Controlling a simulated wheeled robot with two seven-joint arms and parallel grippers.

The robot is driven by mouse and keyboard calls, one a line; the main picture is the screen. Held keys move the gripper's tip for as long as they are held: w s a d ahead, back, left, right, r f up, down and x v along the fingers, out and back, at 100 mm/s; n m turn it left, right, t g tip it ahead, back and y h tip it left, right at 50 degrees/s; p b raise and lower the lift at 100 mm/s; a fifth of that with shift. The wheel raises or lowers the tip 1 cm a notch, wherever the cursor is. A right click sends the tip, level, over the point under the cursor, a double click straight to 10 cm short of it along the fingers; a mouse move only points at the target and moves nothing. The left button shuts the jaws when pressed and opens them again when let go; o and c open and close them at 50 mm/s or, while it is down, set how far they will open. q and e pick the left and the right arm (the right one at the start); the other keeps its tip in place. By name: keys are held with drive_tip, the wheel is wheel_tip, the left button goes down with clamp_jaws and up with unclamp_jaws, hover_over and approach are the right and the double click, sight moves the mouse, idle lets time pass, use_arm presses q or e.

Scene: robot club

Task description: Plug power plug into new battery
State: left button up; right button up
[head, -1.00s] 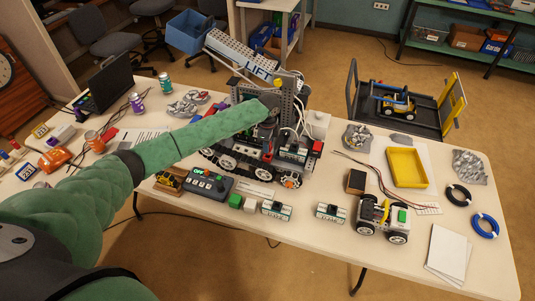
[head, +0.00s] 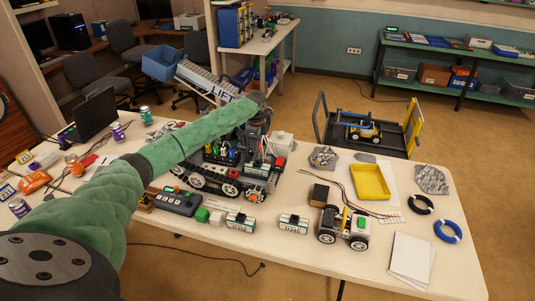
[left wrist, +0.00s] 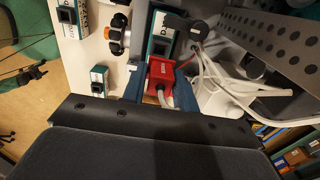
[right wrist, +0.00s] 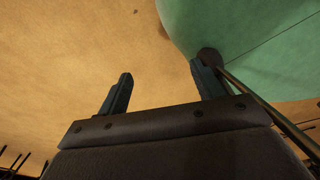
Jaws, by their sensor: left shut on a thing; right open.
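My left gripper (left wrist: 160,84) is shut on a red power plug (left wrist: 165,72) with a grey cable, seen in the left wrist view. The plug is right beside a teal-and-white battery (left wrist: 156,46) mounted in the tracked robot (head: 215,176). I cannot tell whether the plug touches the battery or sits in it. In the head view my left arm reaches over that robot, and the fingers are hidden behind the wrist. Two similar batteries lie loose on the table, one (head: 240,222) left of the other (head: 293,223). My right gripper (right wrist: 160,88) is open and empty.
A black control box (head: 176,202) and a green block (head: 202,215) are in front of the tracked robot. A small white wheeled car (head: 343,228) and a yellow tray (head: 370,181) are to the right. White cables (left wrist: 232,85) run beside the plug.

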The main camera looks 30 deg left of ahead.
use_arm(q)
drive_tip(key=shift+f, duration=0.1)
drive_tip(key=shift+f+b, duration=0.4)
drive_tip(key=shift+f, duration=0.15)
drive_tip(key=shift+f+b, duration=0.3)
drive_tip(key=shift+b, duration=0.05)
drive_tip(key=shift+f+b, duration=0.45)
drive_tip(key=shift+f, duration=0.15)
drive_tip(key=shift+f+b, duration=0.45)
drive_tip(key=shift+f, duration=0.1)
drive_tip(key=shift+p, duration=0.3)
use_arm(e)
drive_tip(key=w+a+r, duration=0.1)
drive_tip(key=w, duration=0.6)
drive_tip(key=shift+w+a+r+t, duration=0.15)
drive_tip(key=shift+w+r+t, duration=0.15)
drive_tip(key=shift+w+r, duration=0.1)
drive_tip(key=shift+a, duration=0.3)
